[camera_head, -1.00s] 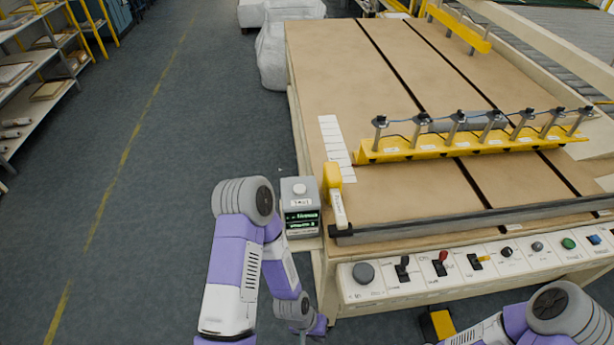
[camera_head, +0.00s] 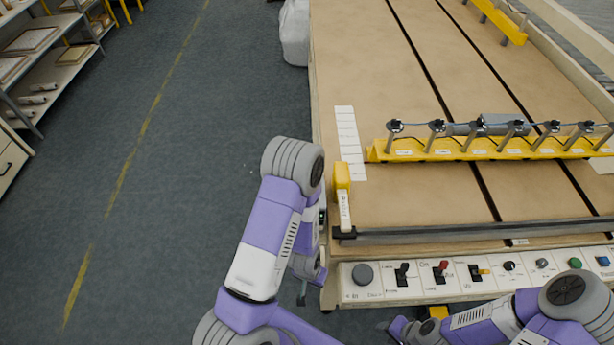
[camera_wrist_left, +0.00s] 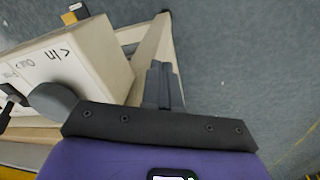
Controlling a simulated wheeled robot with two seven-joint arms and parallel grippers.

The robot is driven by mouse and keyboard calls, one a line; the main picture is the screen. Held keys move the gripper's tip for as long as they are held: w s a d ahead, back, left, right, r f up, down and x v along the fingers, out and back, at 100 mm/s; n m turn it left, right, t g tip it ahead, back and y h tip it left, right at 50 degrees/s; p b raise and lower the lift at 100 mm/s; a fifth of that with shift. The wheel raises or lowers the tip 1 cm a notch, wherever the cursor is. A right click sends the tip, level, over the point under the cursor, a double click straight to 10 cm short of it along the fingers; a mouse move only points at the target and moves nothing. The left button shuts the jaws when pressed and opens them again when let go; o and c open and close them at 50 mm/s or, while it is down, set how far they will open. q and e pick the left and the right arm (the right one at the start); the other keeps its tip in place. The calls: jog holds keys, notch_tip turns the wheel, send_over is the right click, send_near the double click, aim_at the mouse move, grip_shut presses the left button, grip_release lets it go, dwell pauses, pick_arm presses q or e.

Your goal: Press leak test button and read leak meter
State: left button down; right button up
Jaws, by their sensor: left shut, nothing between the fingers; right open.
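The leak tester box with its small lit display (camera_head: 322,216) is almost wholly hidden behind my left arm in the head view; only a sliver shows, and its button and reading are hidden. My left gripper (camera_head: 302,293) points down beside the table's front left corner, below the tester. In the left wrist view its fingers (camera_wrist_left: 163,86) are shut and empty, over the floor just beside the control panel's end. My right gripper (camera_head: 388,325) is open, small and partly cut off at the bottom edge, in front of the panel.
The control panel (camera_head: 385,295) runs along the table's front with a grey round button (camera_head: 362,274), lever switches and knobs. A yellow bar with several posts (camera_head: 470,150) lies across the table (camera_head: 370,60). Open floor (camera_head: 200,130) lies left; shelves (camera_head: 45,75) stand beyond.

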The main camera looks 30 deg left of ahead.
pick_arm(q)
jog(key=w+a+r+m+t+y+p, duration=0.1)
jog(key=w+a+r+y+p, duration=0.1)
jog(key=r, duration=0.5)
jog(key=w+a+r+t+y+p, duration=0.1)
jog(key=w+a+r+t+p, duration=0.1)
jog(key=w+a+r+p, duration=0.2)
jog(key=w+a+r+m+t+y+p, duration=0.1)
jog(key=w+a+r+y+p, duration=0.1)
jog(key=w+a+r, duration=0.3)
jog(key=shift+w+r+m+y+p, duration=0.15)
jog(key=shift+w+r, duration=0.4)
jog(key=shift+r, duration=0.6)
jog(key=shift+w+r+m+y+p, duration=0.1)
jog(key=shift+w+r+p, duration=0.2)
jog(key=shift+w+r, duration=0.6)
jog(key=shift+w+r+m+y+p, duration=0.1)
jog(key=shift+w+r+p, duration=0.15)
jog(key=shift+r, duration=1.15)
jog(key=w+a+r+t+y, duration=0.1)
jog(key=w+r+t, duration=0.1)
jog(key=w+r, duration=0.2)
notch_tip(320, 180, up, 3)
jog(key=shift+a+f, duration=0.1)
jog(key=shift+a, duration=0.2)
pick_arm(e)
notch_tip(320, 180, up, 12)
jog(key=shift+f, duration=0.25)
